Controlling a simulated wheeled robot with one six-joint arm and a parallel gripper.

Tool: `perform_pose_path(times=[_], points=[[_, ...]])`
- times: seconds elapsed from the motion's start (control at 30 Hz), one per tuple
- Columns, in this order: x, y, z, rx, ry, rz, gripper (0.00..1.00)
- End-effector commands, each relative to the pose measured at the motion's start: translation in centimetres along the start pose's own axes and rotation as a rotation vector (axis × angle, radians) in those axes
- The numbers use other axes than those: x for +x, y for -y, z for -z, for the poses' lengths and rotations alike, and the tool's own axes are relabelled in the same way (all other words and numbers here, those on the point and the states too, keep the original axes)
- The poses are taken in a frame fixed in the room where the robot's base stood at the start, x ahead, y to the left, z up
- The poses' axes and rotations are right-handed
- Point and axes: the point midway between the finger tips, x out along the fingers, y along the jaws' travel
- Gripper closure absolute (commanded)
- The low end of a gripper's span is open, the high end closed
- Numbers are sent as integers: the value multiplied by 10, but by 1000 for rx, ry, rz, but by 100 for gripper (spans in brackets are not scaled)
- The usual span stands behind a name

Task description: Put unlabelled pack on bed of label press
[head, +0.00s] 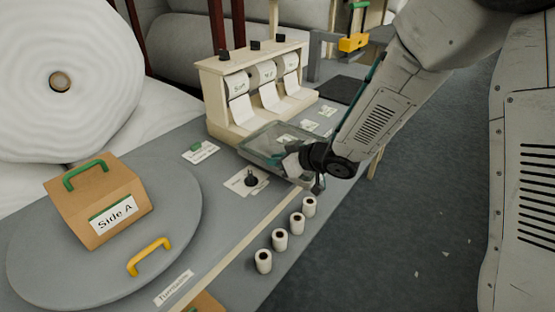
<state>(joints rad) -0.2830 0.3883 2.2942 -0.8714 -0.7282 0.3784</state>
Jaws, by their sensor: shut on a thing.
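My gripper (312,163) reaches down from the upper right to the right end of a clear tray (262,157). The label press (353,43), with a yellow head and green handle on a grey frame, stands at the back. A dark flat plate (341,90) lies in front of it and looks like its bed; it shows bare, beyond my gripper.
A cream dispenser (213,83) with three label rolls stands behind the tray. Several small white rolls (280,239) line the table's front edge. A turntable (60,265) at left carries a "Side A" box (98,205). Cards (201,151) and a dark knob (251,181) lie between.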

Motion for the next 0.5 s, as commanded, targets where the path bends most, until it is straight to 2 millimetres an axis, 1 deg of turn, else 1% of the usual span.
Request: perform_pose_path(times=[0.23, 0.27, 0.3, 0.33, 0.5], points=[[1, 0, -2, 0, 0, 0, 100], [1, 0, -2, 0, 1, 0, 87], [1, 0, -2, 0, 0, 0, 76], [1, 0, -2, 0, 0, 0, 68], [1, 0, -2, 0, 0, 0, 68]])
